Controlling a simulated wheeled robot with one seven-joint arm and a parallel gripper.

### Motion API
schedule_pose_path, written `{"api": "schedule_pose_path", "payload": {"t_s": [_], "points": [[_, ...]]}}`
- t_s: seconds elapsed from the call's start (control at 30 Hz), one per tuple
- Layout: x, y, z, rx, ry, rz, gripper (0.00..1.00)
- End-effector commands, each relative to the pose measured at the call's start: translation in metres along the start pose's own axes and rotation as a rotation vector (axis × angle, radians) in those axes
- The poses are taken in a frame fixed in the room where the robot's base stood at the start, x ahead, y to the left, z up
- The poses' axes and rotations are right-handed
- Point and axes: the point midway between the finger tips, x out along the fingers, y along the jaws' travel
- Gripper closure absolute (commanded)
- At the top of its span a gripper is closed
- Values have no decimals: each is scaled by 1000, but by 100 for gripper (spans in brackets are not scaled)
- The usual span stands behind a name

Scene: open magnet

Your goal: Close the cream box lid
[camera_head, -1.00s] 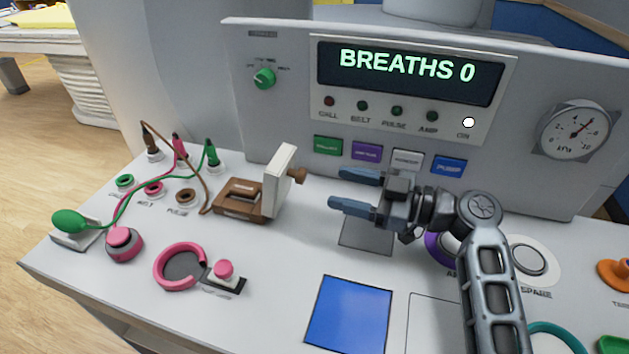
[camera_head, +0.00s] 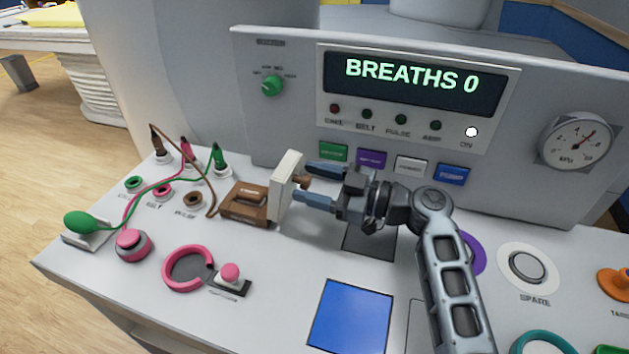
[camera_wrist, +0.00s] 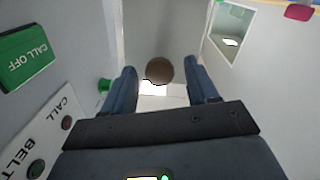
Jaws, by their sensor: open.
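The cream lid (camera_head: 285,185) stands upright, open, at the right side of a brown box (camera_head: 243,205) on the console top. A brown knob (camera_head: 304,181) sticks out from the lid's right face. My gripper (camera_head: 311,183) is open, with its blue fingers pointing left toward the lid and the knob between or close to the fingertips. In the wrist view the round brown knob (camera_wrist: 159,70) shows between the two finger ends, with a gap on each side. Whether a finger touches the lid is hard to tell.
Brown, pink and green plugs (camera_head: 218,161) with cables stand behind the box to the left. The upright panel with buttons (camera_head: 371,159) rises close behind my gripper. A pink ring (camera_head: 168,277) and a blue pad (camera_head: 350,318) lie in front.

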Motion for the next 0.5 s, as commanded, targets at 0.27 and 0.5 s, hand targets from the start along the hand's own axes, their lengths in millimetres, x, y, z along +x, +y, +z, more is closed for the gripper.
{"api": "schedule_pose_path", "payload": {"t_s": [0.27, 0.5], "points": [[0, 0, 0, 0, 0, 0, 62], [0, 0, 0, 1, 0, 0, 85]]}}
